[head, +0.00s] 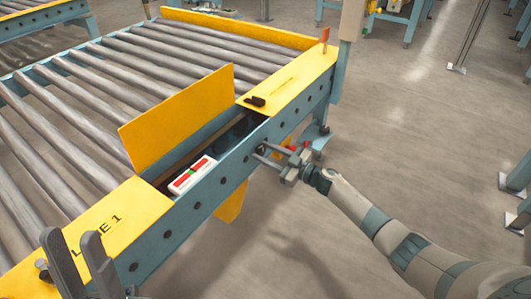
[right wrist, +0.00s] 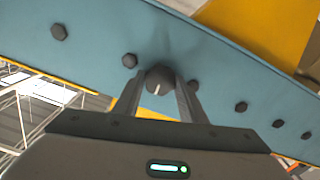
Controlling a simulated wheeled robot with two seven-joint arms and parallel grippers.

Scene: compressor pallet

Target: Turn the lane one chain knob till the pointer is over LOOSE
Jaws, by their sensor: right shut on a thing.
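The chain knob (right wrist: 160,79) is a dark round knob with a short white pointer line, on the side of the blue conveyor beam (right wrist: 100,40). My right gripper (right wrist: 158,92) is shut on it, one finger on each side. In the head view my right gripper (head: 265,153) reaches the beam's outer face, and its fingers largely hide the knob. The pointer line looks near upright in the right wrist view. No LOOSE lettering is legible. My left gripper (head: 72,238) is empty at the lower left, its two fingers apart, near the yellow plate marked LANE 1 (head: 118,218).
A white box with red and green marks (head: 193,176) sits in the beam's channel beside a raised yellow flap (head: 180,118). Grey rollers (head: 75,105) fill the conveyor. Dark bolts line the beam. The floor (head: 420,150) right of it is open.

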